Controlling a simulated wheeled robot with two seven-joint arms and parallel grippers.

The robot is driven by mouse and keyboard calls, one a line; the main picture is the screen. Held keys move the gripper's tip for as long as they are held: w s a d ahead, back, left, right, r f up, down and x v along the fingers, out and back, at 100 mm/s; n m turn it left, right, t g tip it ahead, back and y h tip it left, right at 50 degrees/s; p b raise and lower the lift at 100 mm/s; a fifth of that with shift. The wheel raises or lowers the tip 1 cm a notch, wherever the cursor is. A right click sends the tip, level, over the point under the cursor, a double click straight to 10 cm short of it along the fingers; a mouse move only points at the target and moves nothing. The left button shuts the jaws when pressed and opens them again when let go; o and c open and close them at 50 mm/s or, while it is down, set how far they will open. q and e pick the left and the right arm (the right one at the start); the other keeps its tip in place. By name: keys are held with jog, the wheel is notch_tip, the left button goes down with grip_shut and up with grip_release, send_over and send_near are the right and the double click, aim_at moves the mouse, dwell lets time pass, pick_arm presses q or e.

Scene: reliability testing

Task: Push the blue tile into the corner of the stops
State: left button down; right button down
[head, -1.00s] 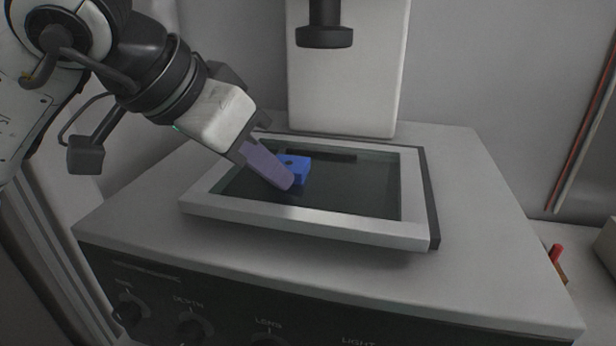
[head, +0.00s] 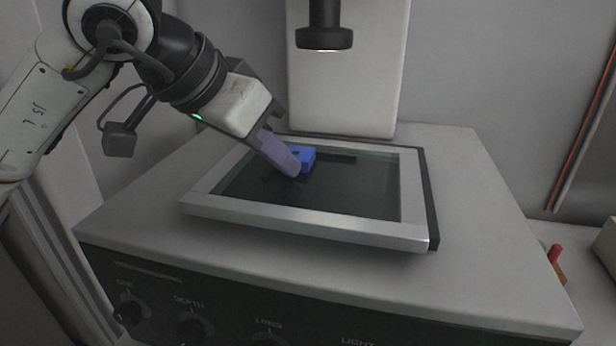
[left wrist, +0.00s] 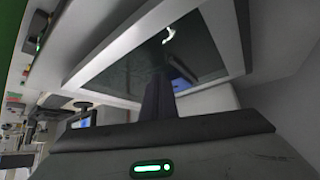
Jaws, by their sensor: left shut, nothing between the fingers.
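The blue tile (head: 308,157) lies on the dark glass near the back of the framed stage. A dark low bar (head: 340,158), which looks like one of the stops, lies just right of it; the corner itself is hard to make out. My left gripper (head: 294,171) is shut and empty, tilted down, with its fingertips at the near left side of the tile, seemingly touching it and hiding part of it. In the left wrist view the shut fingers (left wrist: 159,97) reach over the glass, and a bit of the tile (left wrist: 181,84) shows beyond them. My right gripper is not in view.
A raised light frame (head: 310,222) surrounds the glass. A pale column (head: 350,85) with a dark cylindrical head (head: 324,38) stands behind and above. Knobs (head: 193,328) line the machine's front. The near and right glass is clear.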

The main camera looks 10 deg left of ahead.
pick_arm(q)
jog(key=shift+w, duration=0.35)
jog(key=shift+s+r+p, duration=0.1)
jog(key=shift+r+p, duration=0.2)
jog(key=shift+r, duration=0.1)
jog(key=shift+s+r+p, duration=0.45)
jog(key=shift+r+p, duration=0.05)
jog(key=shift+r, duration=0.35)
jog(key=shift+s+r+p, duration=0.45)
jog(key=shift+r+p, duration=0.05)
jog(key=shift+r, duration=0.3)
jog(key=shift+f, duration=0.1)
